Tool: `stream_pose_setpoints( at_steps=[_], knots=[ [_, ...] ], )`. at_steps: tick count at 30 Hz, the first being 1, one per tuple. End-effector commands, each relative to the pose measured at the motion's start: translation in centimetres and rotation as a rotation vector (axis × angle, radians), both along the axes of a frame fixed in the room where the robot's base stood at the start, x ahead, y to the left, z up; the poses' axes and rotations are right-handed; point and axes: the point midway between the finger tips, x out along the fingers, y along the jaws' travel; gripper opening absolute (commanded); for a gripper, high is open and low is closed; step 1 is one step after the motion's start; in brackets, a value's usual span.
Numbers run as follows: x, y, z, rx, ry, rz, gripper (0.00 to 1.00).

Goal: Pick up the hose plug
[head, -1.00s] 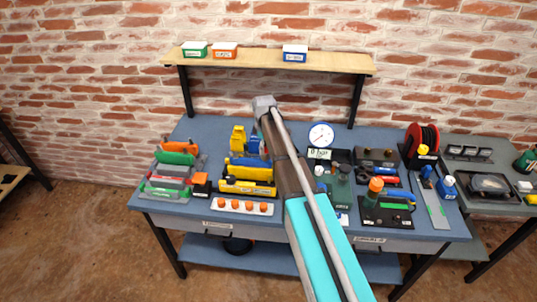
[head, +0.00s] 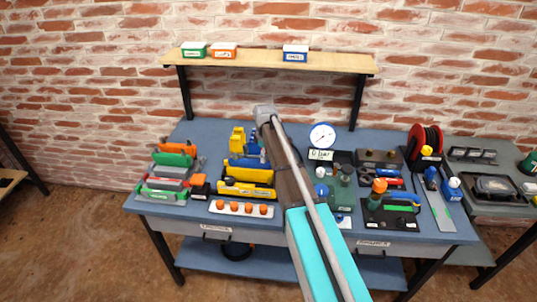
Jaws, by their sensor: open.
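I cannot identify the hose plug for sure in the head view. A red hose reel (head: 426,136) stands at the back right of the blue workbench (head: 196,126). A small yellow piece (head: 426,151) sits at its lower front; whether this is the plug, I cannot tell. My arm reaches up over the middle of the bench and hides part of it. I see no gripper fingers; my gripper is out of view or hidden behind my arm.
Yellow and blue tools (head: 247,180) stand left of my arm. Orange-topped parts sit in a white strip (head: 226,212). A round gauge (head: 322,136) stands behind. Bottles and a black device (head: 388,217) crowd the right. A wooden shelf (head: 335,63) overhangs the back.

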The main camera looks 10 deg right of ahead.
Motion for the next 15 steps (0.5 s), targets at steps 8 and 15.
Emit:
stream_pose_setpoints(
  at_steps=[8, 15],
  knots=[
    [0.0, -0.01, 0.0, 0.0, 0.0, 0.0, 0.89],
    [0.0, -0.02, 0.0, 0.0, 0.0, 0.0, 0.46]
  ],
)
